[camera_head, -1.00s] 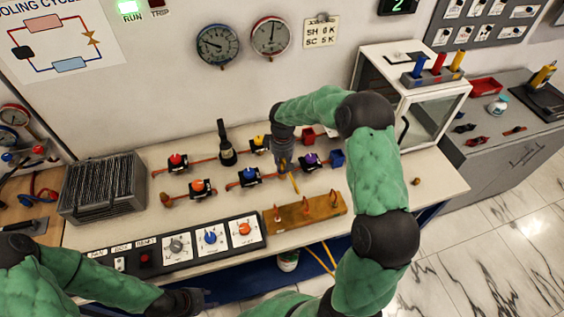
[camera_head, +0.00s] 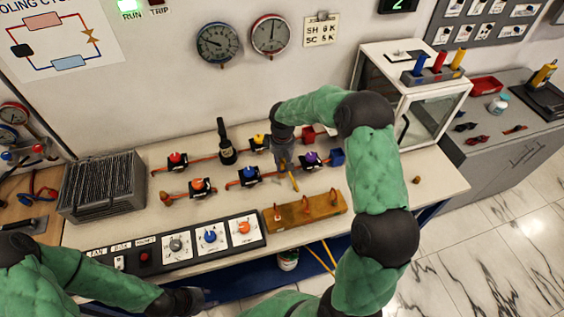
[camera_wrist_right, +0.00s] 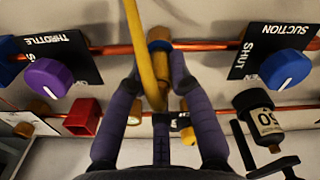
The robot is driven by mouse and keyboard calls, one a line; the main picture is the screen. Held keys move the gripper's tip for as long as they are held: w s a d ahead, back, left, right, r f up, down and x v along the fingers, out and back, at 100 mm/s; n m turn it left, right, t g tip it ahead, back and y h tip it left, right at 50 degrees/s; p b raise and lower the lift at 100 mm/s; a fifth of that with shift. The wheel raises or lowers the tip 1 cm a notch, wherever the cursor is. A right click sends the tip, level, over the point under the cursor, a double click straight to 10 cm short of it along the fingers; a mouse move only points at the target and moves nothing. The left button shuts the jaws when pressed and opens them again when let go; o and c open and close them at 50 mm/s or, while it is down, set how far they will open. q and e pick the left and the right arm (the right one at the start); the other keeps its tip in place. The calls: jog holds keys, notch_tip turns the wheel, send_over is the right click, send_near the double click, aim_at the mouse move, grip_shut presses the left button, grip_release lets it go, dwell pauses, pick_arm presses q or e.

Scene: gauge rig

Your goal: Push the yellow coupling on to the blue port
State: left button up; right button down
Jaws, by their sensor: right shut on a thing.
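My right gripper (camera_wrist_right: 158,75) is shut on the yellow coupling (camera_wrist_right: 161,68), at the end of a yellow hose (camera_wrist_right: 149,40). In the head view, the right gripper (camera_head: 286,163) is over the bench between the blue and purple knobs, with the yellow hose (camera_head: 294,182) below it. In the wrist view the coupling is close to a brass-coloured fitting (camera_wrist_right: 159,38) on the copper pipe. The fingers and hose hide much of this spot; I cannot tell whether they touch or whether that fitting is the blue port. My left gripper (camera_head: 187,300) is at the bench front; its jaws are unclear.
The purple throttle knob (camera_wrist_right: 48,78) and blue suction knob (camera_wrist_right: 285,68) flank the right gripper. A black bottle-like part (camera_wrist_right: 262,118) and a red block (camera_wrist_right: 83,117) are close by. A wooden block (camera_head: 325,207) with hooks lies at the bench front. A glass-fronted cabinet (camera_head: 440,97) stands right.

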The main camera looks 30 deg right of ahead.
jog(key=c, duration=0.7)
grip_release()
